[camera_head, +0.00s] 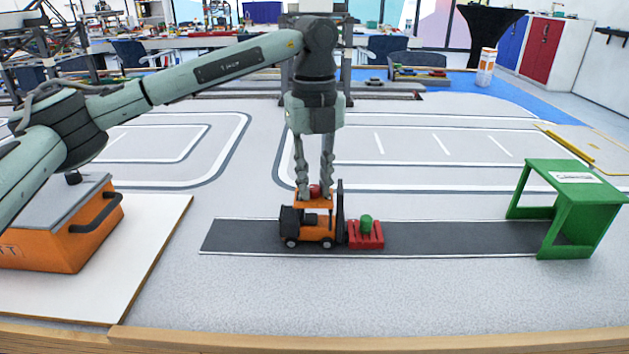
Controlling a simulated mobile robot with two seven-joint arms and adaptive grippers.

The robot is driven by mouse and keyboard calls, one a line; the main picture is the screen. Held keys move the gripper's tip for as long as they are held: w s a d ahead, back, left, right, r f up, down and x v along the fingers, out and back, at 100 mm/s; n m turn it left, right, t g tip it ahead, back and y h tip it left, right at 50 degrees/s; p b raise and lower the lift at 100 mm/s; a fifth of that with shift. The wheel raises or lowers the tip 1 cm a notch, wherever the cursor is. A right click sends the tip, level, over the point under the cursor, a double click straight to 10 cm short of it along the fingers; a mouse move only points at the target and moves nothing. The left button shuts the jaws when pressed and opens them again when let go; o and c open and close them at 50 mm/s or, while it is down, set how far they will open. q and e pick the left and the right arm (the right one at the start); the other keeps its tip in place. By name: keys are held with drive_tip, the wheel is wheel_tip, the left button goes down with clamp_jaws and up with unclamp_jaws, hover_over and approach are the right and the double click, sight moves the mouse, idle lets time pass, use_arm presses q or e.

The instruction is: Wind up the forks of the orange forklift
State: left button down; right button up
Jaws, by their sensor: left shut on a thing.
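The orange forklift (317,226) stands on a dark road strip, its black mast (340,213) facing right. A red pallet-like piece (366,238) with a green knob (365,221) on top sits right in front of the mast. Whether it rests on the forks or on the strip I cannot tell. My left gripper (315,188) points straight down over the forklift's roof. Its fingers are shut on a red knob (315,191) on top of the forklift, which they partly hide. My right gripper is not in view.
A green open frame (570,205) stands over the strip's right end. An orange box (65,232) with a dark handle sits on a white board (140,244) at the left. The strip (460,237) between the red piece and the green frame is clear. A wooden edge (370,343) runs along the front.

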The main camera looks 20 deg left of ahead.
use_arm(q)
drive_tip(key=shift+m, duration=0.3)
drive_tip(key=shift+m+b, duration=0.3)
drive_tip(key=shift+m, duration=1.2)
drive_tip(key=m+b, duration=0.1)
drive_tip(key=m, duration=0.3)
drive_tip(key=shift+a+m, duration=0.1)
drive_tip(key=shift+m, duration=0.2)
drive_tip(key=m, duration=0.4)
drive_tip(key=shift+m, duration=0.3)
drive_tip(key=m, duration=0.2)
drive_tip(key=shift+a+m+b, duration=0.1)
drive_tip(key=shift+m+b, duration=0.2)
drive_tip(key=shift+m, duration=0.1)
drive_tip(key=m, duration=0.2)
drive_tip(key=shift+m, duration=0.3)
drive_tip(key=shift+w+m, duration=0.1)
drive_tip(key=shift+m, duration=2)
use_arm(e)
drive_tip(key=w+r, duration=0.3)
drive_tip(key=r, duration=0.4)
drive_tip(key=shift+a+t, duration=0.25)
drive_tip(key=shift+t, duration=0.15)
